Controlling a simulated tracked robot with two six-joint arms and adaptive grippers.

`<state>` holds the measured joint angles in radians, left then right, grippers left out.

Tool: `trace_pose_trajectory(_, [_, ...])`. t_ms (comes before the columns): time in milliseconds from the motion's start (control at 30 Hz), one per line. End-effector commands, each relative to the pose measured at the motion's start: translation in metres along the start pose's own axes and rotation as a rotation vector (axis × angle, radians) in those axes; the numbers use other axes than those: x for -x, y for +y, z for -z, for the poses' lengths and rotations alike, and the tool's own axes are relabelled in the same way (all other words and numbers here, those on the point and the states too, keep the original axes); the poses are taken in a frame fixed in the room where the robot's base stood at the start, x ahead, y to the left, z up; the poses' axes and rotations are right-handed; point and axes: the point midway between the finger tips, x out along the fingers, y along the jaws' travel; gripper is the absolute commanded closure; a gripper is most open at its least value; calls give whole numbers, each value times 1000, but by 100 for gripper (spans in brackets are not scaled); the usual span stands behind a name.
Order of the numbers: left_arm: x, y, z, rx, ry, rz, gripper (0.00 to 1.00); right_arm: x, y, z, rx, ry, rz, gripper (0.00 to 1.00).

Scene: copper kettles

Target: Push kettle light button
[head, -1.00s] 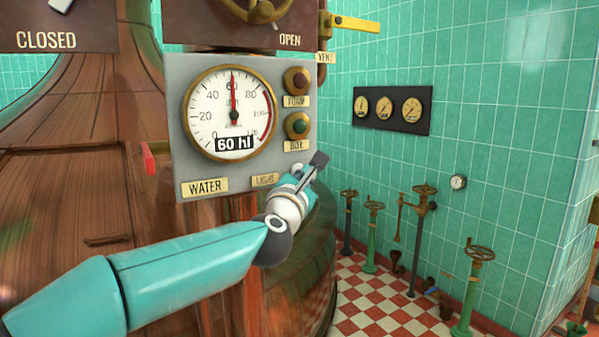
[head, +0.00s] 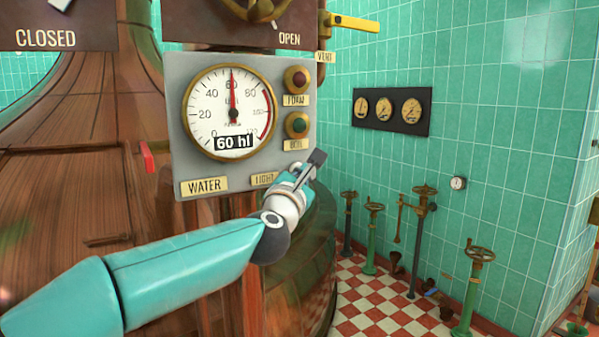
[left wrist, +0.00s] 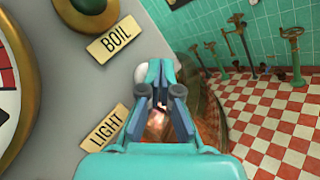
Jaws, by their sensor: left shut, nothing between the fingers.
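My left gripper (head: 317,158) is at the lower right corner of the grey panel (head: 175,125), with its fingers together. It also shows in the left wrist view (left wrist: 157,72), shut and empty. The LIGHT label (head: 263,179) is at the panel's bottom edge, partly covered by my gripper; it also shows in the left wrist view (left wrist: 109,127). A pale rounded knob (left wrist: 140,74), perhaps the light button, is right by the left fingertip in the wrist view. I cannot tell whether they touch. My right gripper is not in view.
Above are the red FOAM button (head: 297,80) and green BOIL button (head: 297,124). The water gauge (head: 229,112) fills the panel's left. A copper kettle (head: 65,170) stands behind. Valve stands (head: 372,235) and a checkered floor (head: 385,310) are at right.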

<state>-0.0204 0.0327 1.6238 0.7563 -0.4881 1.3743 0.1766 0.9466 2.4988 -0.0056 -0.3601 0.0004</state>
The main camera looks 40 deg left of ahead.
Motion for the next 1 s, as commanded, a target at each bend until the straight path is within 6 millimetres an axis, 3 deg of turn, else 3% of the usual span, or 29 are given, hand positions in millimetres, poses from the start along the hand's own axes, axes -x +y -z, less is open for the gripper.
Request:
trace_pose_trajectory(367, [4,-2,-3,2,-1,-1,100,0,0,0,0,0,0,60])
trace_pose_trajectory(1000, [42,-30,-31,1,-1,1,100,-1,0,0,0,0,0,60])
